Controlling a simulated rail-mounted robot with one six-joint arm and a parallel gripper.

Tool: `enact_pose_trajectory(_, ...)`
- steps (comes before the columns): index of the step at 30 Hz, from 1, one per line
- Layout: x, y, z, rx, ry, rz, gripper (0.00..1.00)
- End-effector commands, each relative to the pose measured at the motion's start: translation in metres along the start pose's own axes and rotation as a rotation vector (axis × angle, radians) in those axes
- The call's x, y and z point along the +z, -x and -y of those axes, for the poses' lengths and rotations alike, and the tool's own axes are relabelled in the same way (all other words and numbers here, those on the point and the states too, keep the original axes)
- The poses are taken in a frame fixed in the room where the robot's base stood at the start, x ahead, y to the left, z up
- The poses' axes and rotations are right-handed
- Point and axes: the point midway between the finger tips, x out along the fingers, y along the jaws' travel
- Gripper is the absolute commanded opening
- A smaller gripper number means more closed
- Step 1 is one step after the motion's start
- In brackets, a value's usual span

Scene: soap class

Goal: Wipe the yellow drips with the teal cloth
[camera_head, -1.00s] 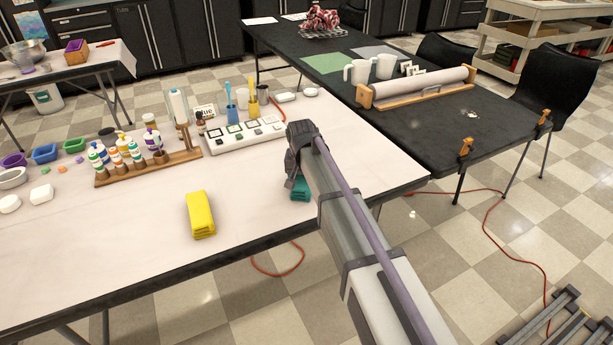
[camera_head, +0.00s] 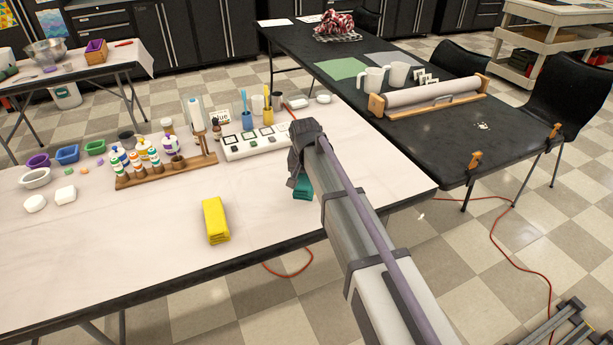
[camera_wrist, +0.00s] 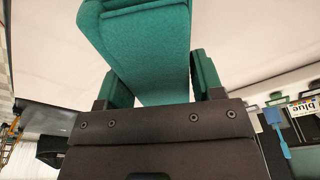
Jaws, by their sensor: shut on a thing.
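The teal cloth (camera_head: 303,190) shows as a small folded piece below my gripper (camera_head: 303,168), near the front edge of the pale table at its right part. In the wrist view the teal cloth (camera_wrist: 155,50) is a thick folded pad between the two fingers of my gripper (camera_wrist: 160,85), which is shut on it. My wrist hides most of the cloth in the head view. I cannot tell whether the cloth touches the table. I cannot make out yellow drips in either view; my arm covers part of the table.
Behind are a wooden rack (camera_head: 165,170) with bottles, a white tray (camera_head: 255,140) and cups with brushes. The black table (camera_head: 440,135) adjoins at right. The pale table's front left is clear.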

Motion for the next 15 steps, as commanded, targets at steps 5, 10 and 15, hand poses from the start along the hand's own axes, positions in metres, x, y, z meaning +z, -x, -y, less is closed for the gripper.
enact_pose_trajectory(5, -0.001, 0.008, 0.0, 0.0, 0.0, 0.0, 0.42)
enact_pose_trajectory(10, -0.001, 0.008, 0.0, 0.0, 0.0, 0.0, 0.42)
enact_pose_trajectory(15, -0.004, 0.025, 0.0, 0.0, 0.0, 0.0, 0.42)
